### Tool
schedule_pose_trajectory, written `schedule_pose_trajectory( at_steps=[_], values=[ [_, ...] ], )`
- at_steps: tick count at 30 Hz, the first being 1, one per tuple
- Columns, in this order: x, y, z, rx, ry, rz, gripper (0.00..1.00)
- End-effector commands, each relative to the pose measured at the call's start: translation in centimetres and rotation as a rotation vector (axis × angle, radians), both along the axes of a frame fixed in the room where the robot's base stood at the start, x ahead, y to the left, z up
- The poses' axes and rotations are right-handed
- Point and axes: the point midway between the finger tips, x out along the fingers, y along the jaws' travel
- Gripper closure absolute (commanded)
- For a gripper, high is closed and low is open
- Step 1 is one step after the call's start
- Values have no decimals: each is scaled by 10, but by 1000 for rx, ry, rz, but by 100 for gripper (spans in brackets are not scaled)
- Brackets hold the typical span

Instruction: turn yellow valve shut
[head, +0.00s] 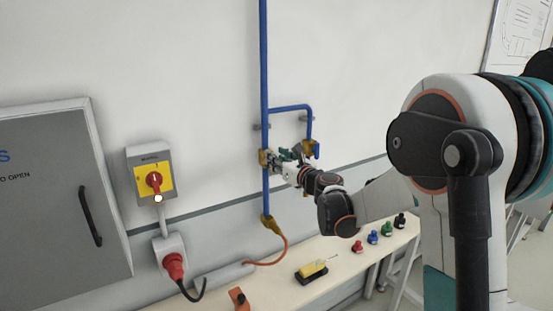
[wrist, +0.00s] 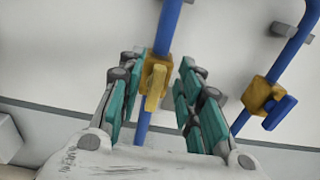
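The yellow valve handle (wrist: 154,90) sits on a brass-coloured valve body (wrist: 149,66) on the straight blue pipe (wrist: 171,25). In the wrist view the handle looks roughly in line with the pipe. My gripper (wrist: 161,73) is open, with one green-padded finger on each side of the handle. Gaps show between the handle and both fingers; depth is hard to judge. In the head view my gripper (head: 284,157) is at the pipes, and the brass valve body (head: 264,158) shows just left of it. The yellow handle cannot be made out there.
A second valve with a blue handle (wrist: 280,112) is on the pipe branch right of my gripper. A workbench (head: 345,262) below carries a yellow-and-black tool (head: 311,271) and several coloured knobs. A switch box (head: 152,174) and a grey cabinet (head: 55,210) are on the left.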

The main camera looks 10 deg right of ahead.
Motion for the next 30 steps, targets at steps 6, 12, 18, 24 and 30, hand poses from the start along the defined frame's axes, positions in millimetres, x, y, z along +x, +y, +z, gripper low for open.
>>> schedule_pose_trajectory(
  at_steps=[6,12,18,24,30],
  values=[
    [7,2,0,0,0,0,68],
    [7,2,0,0,0,0,70],
    [7,2,0,0,0,0,100],
    [7,2,0,-4,-1,0,100],
    [6,3,0,-45,-15,0,100]
  ],
)
